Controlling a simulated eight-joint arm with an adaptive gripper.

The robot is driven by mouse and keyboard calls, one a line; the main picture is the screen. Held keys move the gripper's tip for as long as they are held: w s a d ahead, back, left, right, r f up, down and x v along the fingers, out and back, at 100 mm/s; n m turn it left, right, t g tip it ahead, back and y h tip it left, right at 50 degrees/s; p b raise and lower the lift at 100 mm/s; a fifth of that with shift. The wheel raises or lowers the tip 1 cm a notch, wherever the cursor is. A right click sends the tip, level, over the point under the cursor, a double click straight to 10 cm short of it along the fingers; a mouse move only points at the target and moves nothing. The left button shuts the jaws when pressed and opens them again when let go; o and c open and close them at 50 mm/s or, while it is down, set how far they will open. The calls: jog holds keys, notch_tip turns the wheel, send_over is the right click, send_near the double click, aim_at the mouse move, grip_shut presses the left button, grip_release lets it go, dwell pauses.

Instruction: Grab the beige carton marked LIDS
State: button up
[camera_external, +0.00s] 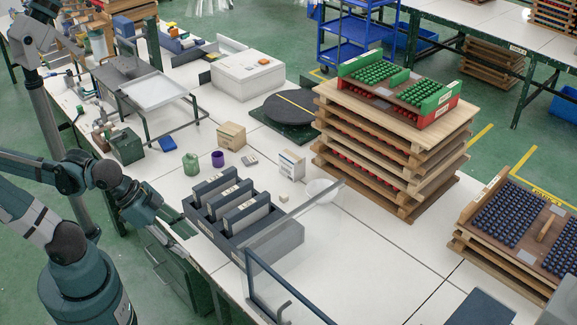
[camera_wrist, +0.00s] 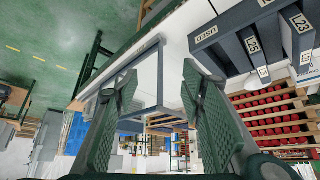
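A small beige carton (camera_external: 231,136) stands on the white table in the external view, behind the grey binder rack. Its marking is too small to read. My gripper (camera_external: 178,222) is at the table's left edge, left of the rack and well apart from the carton. In the wrist view my gripper (camera_wrist: 158,80) shows two green fingers spread wide with nothing held between them. The carton cannot be made out in the wrist view.
The binder rack (camera_external: 268,245) stands between my gripper and the table's middle. A purple cup (camera_external: 217,159), a green jar (camera_external: 190,164) and a white box (camera_external: 291,164) stand near the carton. Stacked wooden trays (camera_external: 375,155) rise at right.

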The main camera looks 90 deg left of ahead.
dwell(0.4)
jog(key=o, duration=1.4)
jog(key=shift+o, duration=0.2)
